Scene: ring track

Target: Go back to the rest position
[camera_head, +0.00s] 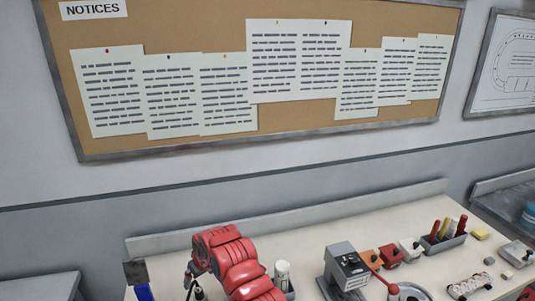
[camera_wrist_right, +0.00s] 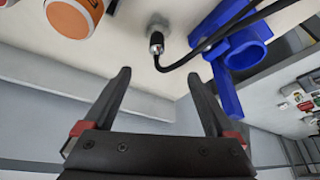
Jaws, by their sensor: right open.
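My right gripper (camera_wrist_right: 158,78) is open in the right wrist view, its two dark fingers spread apart with nothing between them. A black cable with a metal-ended plug (camera_wrist_right: 156,44) lies beyond the fingertips, apart from them. In the head view a red jointed arm (camera_head: 238,262), which looks like mine, rises from the bottom edge over the bench; its fingers cannot be made out there. My left gripper shows in neither view.
A pale bench (camera_head: 310,228) runs below the notice board (camera_head: 170,75). It holds a grey device (camera_head: 346,270), a pen tray (camera_head: 443,242) and several small parts at the right. A blue holder (camera_wrist_right: 232,55) and an orange-and-white round thing (camera_wrist_right: 73,17) are near the right gripper.

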